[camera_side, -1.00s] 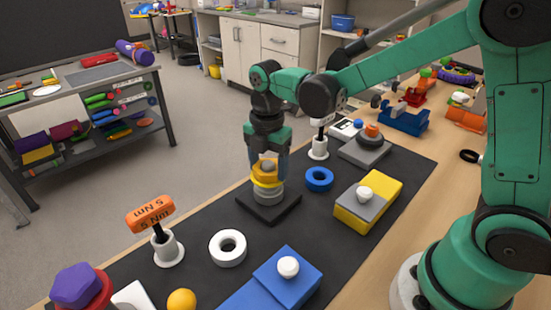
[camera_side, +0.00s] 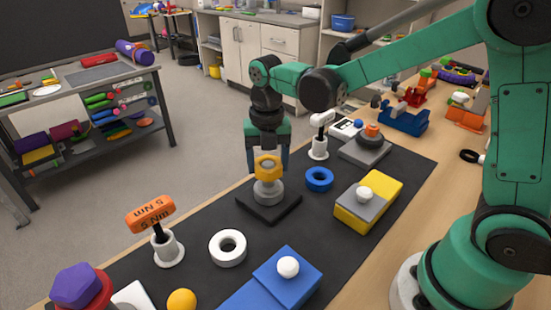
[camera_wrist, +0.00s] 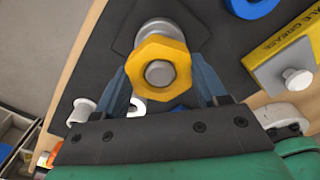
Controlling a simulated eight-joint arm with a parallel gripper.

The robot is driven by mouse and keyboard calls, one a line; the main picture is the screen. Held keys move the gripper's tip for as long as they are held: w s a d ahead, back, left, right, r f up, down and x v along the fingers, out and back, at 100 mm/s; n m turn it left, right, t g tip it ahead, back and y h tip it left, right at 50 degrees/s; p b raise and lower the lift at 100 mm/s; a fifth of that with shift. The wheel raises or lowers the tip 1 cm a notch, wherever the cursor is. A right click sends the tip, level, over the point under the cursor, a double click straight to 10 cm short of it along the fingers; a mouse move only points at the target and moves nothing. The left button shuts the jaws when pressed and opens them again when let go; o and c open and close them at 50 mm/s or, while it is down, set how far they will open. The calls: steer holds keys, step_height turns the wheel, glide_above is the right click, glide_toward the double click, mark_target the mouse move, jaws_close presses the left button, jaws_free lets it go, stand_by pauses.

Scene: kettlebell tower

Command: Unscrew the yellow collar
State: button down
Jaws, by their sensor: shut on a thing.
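The yellow collar (camera_side: 268,174) is a faceted ring on a grey post (camera_side: 269,192) that stands on a dark square base (camera_side: 283,208). In the wrist view the collar (camera_wrist: 175,57) surrounds a round grey stud end (camera_wrist: 160,73). My gripper (camera_side: 268,165) points down over the post, a blue finger on each side of the collar. It is shut on the collar. How much thread is still engaged inside the collar is hidden.
A blue ring (camera_side: 319,180) and a yellow-grey block (camera_side: 367,205) lie to the right. A white ring (camera_side: 228,248) and an orange-handled 5 Nm tool (camera_side: 151,214) stand nearer the camera. A white-handled tool (camera_side: 319,147) stands behind right.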

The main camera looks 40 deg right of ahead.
steer(key=shift+r, duration=0.65)
steer(key=shift+r, duration=1.95)
